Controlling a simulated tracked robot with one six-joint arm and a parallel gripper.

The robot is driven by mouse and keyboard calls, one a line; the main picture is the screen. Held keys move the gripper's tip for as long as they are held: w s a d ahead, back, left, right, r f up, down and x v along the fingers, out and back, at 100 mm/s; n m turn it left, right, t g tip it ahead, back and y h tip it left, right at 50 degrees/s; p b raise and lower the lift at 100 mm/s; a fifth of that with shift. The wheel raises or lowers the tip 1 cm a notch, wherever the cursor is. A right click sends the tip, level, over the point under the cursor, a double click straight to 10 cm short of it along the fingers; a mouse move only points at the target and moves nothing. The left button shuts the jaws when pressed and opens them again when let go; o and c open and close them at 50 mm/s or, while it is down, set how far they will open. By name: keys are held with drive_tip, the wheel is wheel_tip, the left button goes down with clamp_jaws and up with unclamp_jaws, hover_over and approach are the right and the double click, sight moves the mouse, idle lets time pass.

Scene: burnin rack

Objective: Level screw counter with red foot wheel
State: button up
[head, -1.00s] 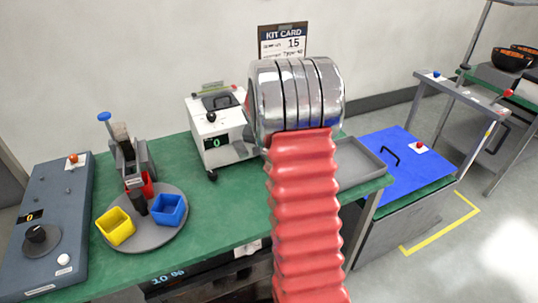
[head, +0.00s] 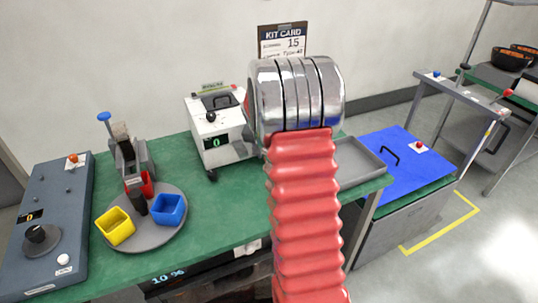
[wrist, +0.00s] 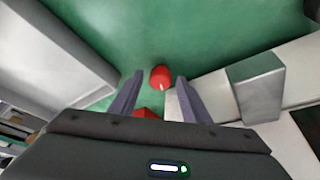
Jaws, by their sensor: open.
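The screw counter (head: 218,140) is a white box on the green bench, left of my arm in the head view. It has a dark handle on top, a black knob and a display reading 0. A dark foot shows under its front corner. In the wrist view a small red rounded piece (wrist: 160,77), which looks like the red foot wheel, lies between my fingertips. My gripper (wrist: 160,74) is open, a finger on each side of it; I cannot tell whether either touches. In the head view my arm hides the gripper and red wheel.
A grey turntable (head: 165,232) carries a yellow bin (head: 115,228) and a blue bin (head: 168,210). A grey control panel (head: 48,225) lies at far left. A grey tray (head: 357,163) is right of my arm. A pale block (wrist: 65,50) flanks the gripper at left in the wrist view.

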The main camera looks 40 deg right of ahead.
drive_tip(key=v, duration=0.7)
drive_tip(key=shift+r, duration=0.3)
drive_tip(key=shift+s, duration=0.2)
drive_tip(key=shift+y, duration=0.6)
drive_tip(key=s+d, duration=0.2)
drive_tip(key=s+d+r, duration=0.1)
drive_tip(key=s+d, duration=0.1)
drive_tip(key=d, duration=0.1)
drive_tip(key=s+d+r, duration=0.1)
drive_tip(key=d, duration=0.1)
drive_tip(key=shift+s+d, duration=0.4)
drive_tip(key=a+r+n+y, duration=0.1)
drive_tip(key=n, duration=0.3)
drive_tip(key=w+a+r+n+t+y, duration=0.1)
drive_tip(key=n, duration=0.4)
drive_tip(key=w+a+r+n+t+y, duration=0.1)
drive_tip(key=n, duration=0.3)
drive_tip(key=shift+a+r+n, duration=0.2)
drive_tip(key=shift+a+n, duration=0.1)
drive_tip(key=shift+a, duration=0.05)
